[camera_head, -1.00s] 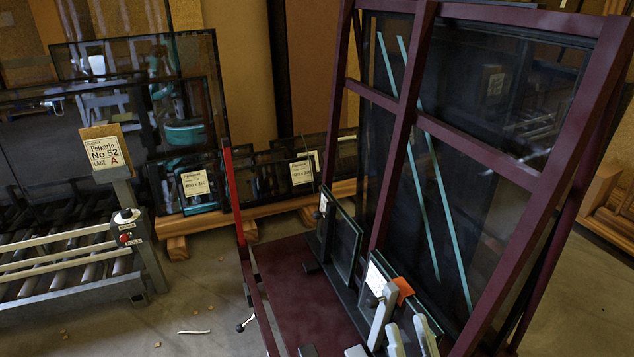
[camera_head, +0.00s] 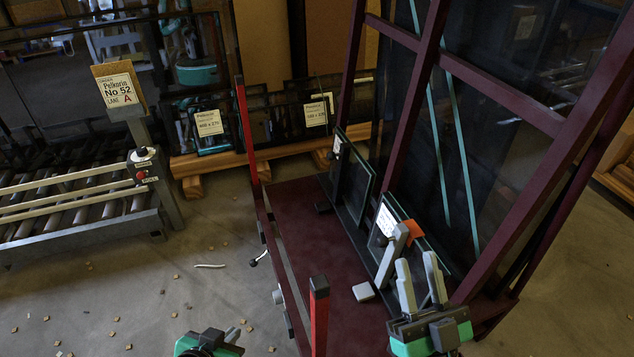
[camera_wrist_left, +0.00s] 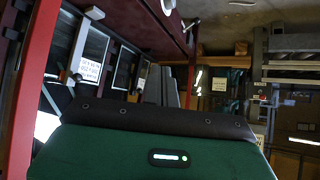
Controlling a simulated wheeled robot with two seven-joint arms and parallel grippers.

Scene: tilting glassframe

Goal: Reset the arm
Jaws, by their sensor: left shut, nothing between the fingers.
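My left gripper (camera_head: 238,334) shows at the bottom of the head view, its green body partly cut off by the lower edge. Its short grey fingers are together and empty, over the floor left of the red post. In the left wrist view its grey fingers (camera_wrist_left: 168,86) stand side by side beyond the green body. My right gripper (camera_head: 418,260) is at the lower right, in front of the dark red glass frame (camera_head: 490,78). Its two grey fingers stand upright with a gap and nothing seen between them. They are close to a small glass pane (camera_head: 383,228) with an orange tag.
A grey lever (camera_head: 391,256) stands by the small pane. A roller conveyor (camera_head: 85,205) is at left. Bare floor with scattered chips lies at lower left.

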